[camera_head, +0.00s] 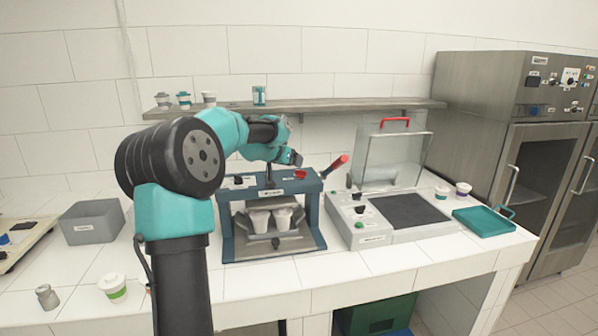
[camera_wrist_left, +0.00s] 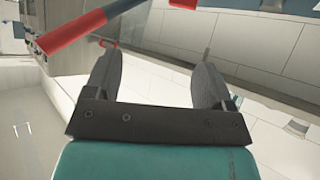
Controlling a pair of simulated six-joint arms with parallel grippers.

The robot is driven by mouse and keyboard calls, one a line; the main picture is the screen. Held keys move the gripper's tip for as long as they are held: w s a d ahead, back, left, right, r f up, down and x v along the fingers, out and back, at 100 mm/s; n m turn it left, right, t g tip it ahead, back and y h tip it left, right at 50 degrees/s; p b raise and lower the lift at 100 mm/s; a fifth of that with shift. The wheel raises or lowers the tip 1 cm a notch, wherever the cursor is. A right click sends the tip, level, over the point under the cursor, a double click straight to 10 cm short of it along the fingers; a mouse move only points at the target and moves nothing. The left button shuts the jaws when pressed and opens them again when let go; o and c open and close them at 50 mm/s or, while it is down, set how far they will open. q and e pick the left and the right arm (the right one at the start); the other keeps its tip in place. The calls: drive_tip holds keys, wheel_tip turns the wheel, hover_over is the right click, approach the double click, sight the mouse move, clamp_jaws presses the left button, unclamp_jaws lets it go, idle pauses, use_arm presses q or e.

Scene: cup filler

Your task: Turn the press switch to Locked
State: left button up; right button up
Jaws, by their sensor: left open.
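The press (camera_head: 226,222) is a blue frame on the counter. A dark knob (camera_head: 238,180), which looks like its switch, sits on the left of its top panel. A red button (camera_head: 300,174) is on the right of that panel. Its setting is too small to read. The press lever (camera_head: 337,166) has a red grip and leans up to the right; a red and blue bar (camera_wrist_left: 88,30) crosses the wrist view. My left gripper (camera_wrist_left: 155,72) is open, with nothing between its fingers. In the head view its wrist is above the press and its fingers are hard to make out.
Two white cups (camera_head: 260,220) stand inside the press. Right of it is a sealing machine (camera_head: 376,238) with a raised clear lid. A grey bin (camera_head: 92,222), a green-banded cup (camera_head: 113,288) and a teal tray (camera_head: 484,222) are on the counter. A shelf (camera_head: 330,105) runs behind the arm.

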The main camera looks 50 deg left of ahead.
sight(301, 171)
use_arm(q)
drive_tip(key=shift+w+a+r+n+g+y, duration=0.1)
drive_tip(key=shift+a+r+n+g+y, duration=0.25)
drive_tip(key=shift+r+g, duration=0.45)
drive_tip(key=shift+a+r+n+g+y, duration=0.15)
drive_tip(key=shift+a+r+g, duration=0.3)
drive_tip(key=shift+r+g, duration=0.35)
drive_tip(key=x, duration=1.7)
drive_tip(key=shift+w+d, duration=0.1)
drive_tip(key=shift+w, duration=0.25)
drive_tip(key=c, duration=0.9)
